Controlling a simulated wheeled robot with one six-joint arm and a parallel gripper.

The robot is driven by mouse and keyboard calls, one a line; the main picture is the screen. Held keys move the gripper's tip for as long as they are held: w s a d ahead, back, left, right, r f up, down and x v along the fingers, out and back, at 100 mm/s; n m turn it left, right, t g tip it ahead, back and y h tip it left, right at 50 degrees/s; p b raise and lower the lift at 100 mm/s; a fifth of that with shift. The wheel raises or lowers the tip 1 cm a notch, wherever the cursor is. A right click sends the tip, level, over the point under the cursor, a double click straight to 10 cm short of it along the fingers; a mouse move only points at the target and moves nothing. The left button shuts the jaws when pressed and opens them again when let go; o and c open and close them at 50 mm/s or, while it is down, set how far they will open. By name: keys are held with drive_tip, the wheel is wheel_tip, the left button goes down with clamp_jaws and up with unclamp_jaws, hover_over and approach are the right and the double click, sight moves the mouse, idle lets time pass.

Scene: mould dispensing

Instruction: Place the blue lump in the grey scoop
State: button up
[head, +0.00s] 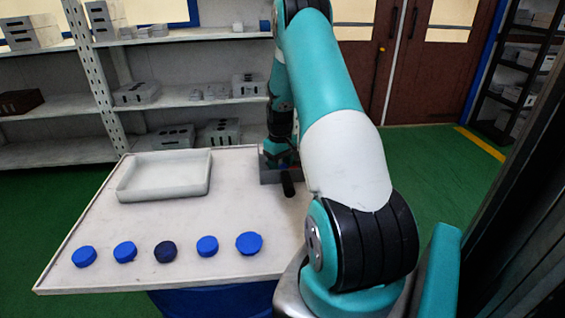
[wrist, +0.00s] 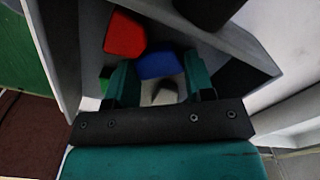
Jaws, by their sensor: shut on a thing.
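In the wrist view my gripper (wrist: 160,82) has its two teal fingers on either side of the blue lump (wrist: 158,65), shut on it. The blue lump is inside or just over a grey-walled vessel (wrist: 95,25); its exact height is unclear. In the head view my gripper (head: 282,156) is low at the table's back right edge, over a small grey vessel (head: 268,176). A black handle-like piece (head: 288,184) sticks out toward the front, so this looks like the grey scoop. The lump is hidden in the head view.
A red lump (wrist: 125,35) lies beside the blue one, and a pale piece (wrist: 165,92) shows between the fingers. On the white table (head: 235,195) stand an empty-looking white tray (head: 165,190) and a row of several blue round caps (head: 165,251). Shelves (head: 60,150) stand behind.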

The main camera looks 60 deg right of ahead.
sight(281, 166)
drive_tip(key=o, duration=0.6)
wheel_tip(281, 166, up, 12)
drive_tip(key=w+a+r+n+t+y, duration=0.1)
drive_tip(key=a+r+n, duration=0.3)
drive_tip(key=a, duration=1.1)
drive_tip(key=w+a+r+n+y, duration=0.15)
drive_tip(key=a+r, duration=0.45)
drive_tip(key=a, duration=1)
drive_tip(key=s+a+r+n+g+y, duration=0.1)
drive_tip(key=s+a+n, duration=0.4)
drive_tip(key=s+a, duration=1.3)
drive_tip(key=shift+a+r+y+p, duration=0.35)
